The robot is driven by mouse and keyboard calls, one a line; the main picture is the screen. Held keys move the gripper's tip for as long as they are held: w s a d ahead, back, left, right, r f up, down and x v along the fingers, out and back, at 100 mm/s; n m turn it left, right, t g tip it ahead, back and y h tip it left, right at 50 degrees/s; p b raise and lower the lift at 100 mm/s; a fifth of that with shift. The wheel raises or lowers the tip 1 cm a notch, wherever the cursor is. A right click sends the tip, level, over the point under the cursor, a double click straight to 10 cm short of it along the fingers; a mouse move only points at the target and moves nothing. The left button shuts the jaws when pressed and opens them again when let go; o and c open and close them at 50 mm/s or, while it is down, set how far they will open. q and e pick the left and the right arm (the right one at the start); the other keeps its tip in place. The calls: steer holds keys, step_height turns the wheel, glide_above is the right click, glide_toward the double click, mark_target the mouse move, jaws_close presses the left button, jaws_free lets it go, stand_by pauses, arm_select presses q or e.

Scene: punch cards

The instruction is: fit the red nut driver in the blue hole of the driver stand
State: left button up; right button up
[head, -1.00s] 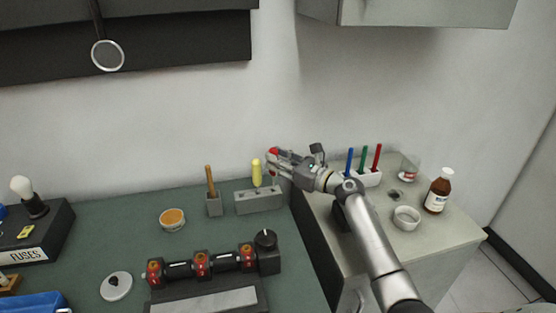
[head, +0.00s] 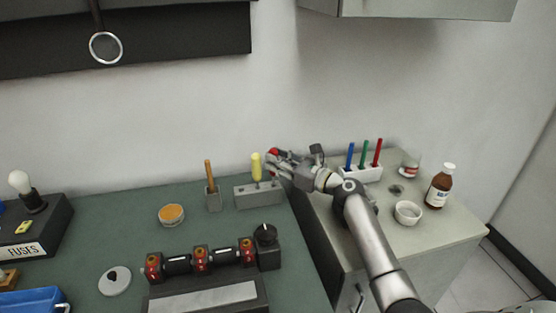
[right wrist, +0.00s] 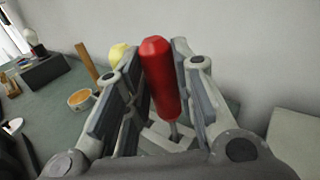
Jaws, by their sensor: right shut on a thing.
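My right gripper (head: 276,162) is shut on the red nut driver (head: 273,153) at the right end of the driver stand. In the right wrist view the red handle (right wrist: 160,75) stands nearly upright between the fingers, with its grey shaft pointing down at the stand (right wrist: 160,140). I cannot tell whether the tip is in a hole. The grey driver stand (head: 258,196) sits at the back right of the green bench, with a yellow-handled driver (head: 256,165) in it. The blue hole cannot be made out. My left gripper is not in view.
A grey holder with a wooden-handled tool (head: 210,176) stands left of the stand. An orange-filled dish (head: 171,214) is in front of it. A white rack (head: 361,175) with blue, green and red sticks, a bowl (head: 408,212) and a brown bottle (head: 440,188) stand on the right cabinet.

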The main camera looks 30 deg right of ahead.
steer(key=shift+f, duration=0.1)
stand_by(0.3)
steer(key=shift+f, duration=0.3)
steer(key=o, duration=1)
steer(key=shift+o, duration=0.3)
steer(key=o, duration=0.5)
steer(key=shift+c, duration=0.2)
